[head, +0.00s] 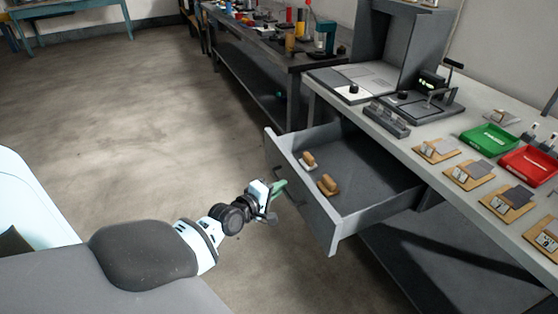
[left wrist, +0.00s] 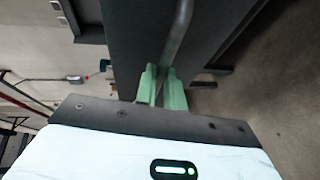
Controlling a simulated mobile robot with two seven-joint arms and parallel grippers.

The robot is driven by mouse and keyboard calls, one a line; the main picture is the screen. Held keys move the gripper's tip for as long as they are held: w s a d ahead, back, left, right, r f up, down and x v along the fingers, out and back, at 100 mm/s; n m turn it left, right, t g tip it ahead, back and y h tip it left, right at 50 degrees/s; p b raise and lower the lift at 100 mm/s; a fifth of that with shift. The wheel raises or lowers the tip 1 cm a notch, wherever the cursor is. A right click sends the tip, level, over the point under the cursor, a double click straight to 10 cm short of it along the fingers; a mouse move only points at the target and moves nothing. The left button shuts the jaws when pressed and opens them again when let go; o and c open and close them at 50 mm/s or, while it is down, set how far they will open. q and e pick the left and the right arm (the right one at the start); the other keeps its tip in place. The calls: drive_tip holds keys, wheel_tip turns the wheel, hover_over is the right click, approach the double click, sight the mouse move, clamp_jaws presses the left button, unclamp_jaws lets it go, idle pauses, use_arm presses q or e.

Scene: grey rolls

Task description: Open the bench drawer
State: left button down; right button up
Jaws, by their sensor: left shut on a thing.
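The bench drawer (head: 330,222) is grey and stands pulled out from under the bench top, with its inside in view. Two small tan and brown items (head: 308,160) lie in it. My left gripper (head: 279,188) is at the drawer's front face. In the left wrist view its green fingers (left wrist: 161,90) are shut on the metal bar handle (left wrist: 178,42) of the drawer. In the head view the handle is mostly hidden by the gripper. My right gripper is not in view.
The bench top (head: 372,132) carries a green tray (head: 489,139), a red tray (head: 528,166), several wooden-based pieces and a grey device. A dark table (head: 262,48) with bottles stands behind. The floor (head: 130,120) left of the drawer is clear.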

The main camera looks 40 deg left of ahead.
use_arm(q)
drive_tip(key=c, duration=1.5)
unclamp_jaws()
drive_tip(key=shift+s, duration=0.1)
drive_tip(key=s+r+p, duration=0.1)
drive_tip(key=s, duration=0.6)
drive_tip(key=shift+s+r, duration=0.25)
